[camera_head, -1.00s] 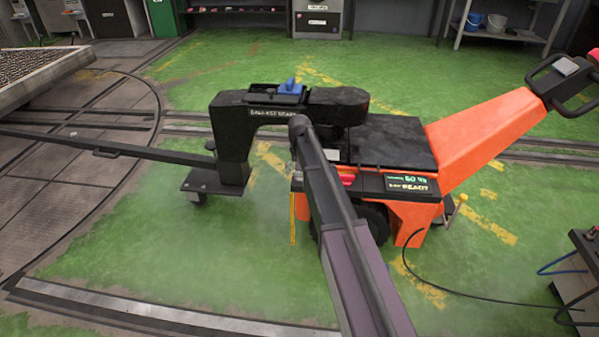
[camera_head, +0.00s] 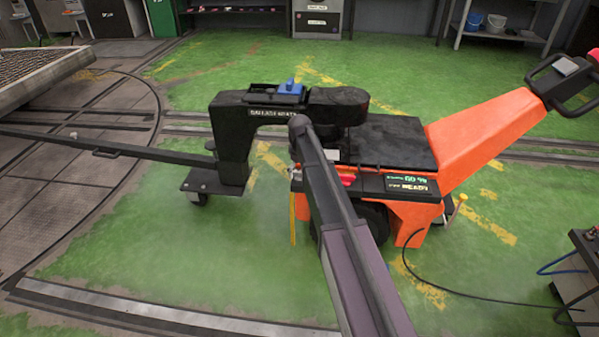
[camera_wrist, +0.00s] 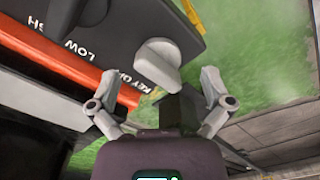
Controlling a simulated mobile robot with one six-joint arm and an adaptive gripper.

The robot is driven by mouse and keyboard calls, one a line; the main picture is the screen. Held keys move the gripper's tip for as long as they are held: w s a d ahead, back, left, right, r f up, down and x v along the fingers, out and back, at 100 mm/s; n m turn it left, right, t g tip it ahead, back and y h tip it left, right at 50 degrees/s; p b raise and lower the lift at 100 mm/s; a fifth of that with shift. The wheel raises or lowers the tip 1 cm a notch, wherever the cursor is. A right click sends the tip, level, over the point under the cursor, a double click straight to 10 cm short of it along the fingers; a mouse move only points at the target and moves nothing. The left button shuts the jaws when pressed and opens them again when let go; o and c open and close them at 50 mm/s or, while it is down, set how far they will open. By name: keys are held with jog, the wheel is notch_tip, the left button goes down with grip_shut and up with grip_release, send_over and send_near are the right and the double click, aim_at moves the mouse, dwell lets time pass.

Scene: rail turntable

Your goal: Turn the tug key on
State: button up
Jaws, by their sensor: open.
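The orange tug (camera_head: 480,135) stands right of the middle in the head view, with a dark control panel (camera_head: 375,184) along its near side. In the wrist view, the tug key (camera_wrist: 158,62) is a pale grey knob on a dark panel (camera_wrist: 135,20), with partly hidden "KEY O..." lettering beside it. My gripper (camera_wrist: 158,80) is open, one finger to each side of the key's lower end. I cannot tell whether either finger touches it. In the head view my arm crosses in front of the tug, and my gripper cannot be made out there.
A darker knob (camera_wrist: 75,12) marked LOW sits left of the key. A black arm unit with a blue part (camera_head: 290,88) stands left of the tug. A cable (camera_head: 470,298) runs along the green floor to a cart (camera_head: 580,285) at right. Open floor lies at front left.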

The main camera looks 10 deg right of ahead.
jog(key=n, duration=0.8)
jog(key=shift+r+n, duration=0.15)
jog(key=shift+n, duration=0.25)
notch_tip(320, 180, up, 14)
jog(key=f+p, duration=0.1)
jog(key=p, duration=1.3)
jog(key=s+f+m+b, duration=0.2)
jog(key=s+m, duration=0.5)
jog(key=s, duration=0.7)
jog(key=s+f+m+b, duration=0.2)
jog(key=s+m, duration=0.5)
jog(key=s, duration=0.7)
jog(key=shift+s+f+m+b, duration=0.3)
jog(key=shift+s+b, duration=0.1)
jog(key=shift+b, duration=0.2)
notch_tip(320, 180, up, 38)
jog(key=p, duration=3.8)
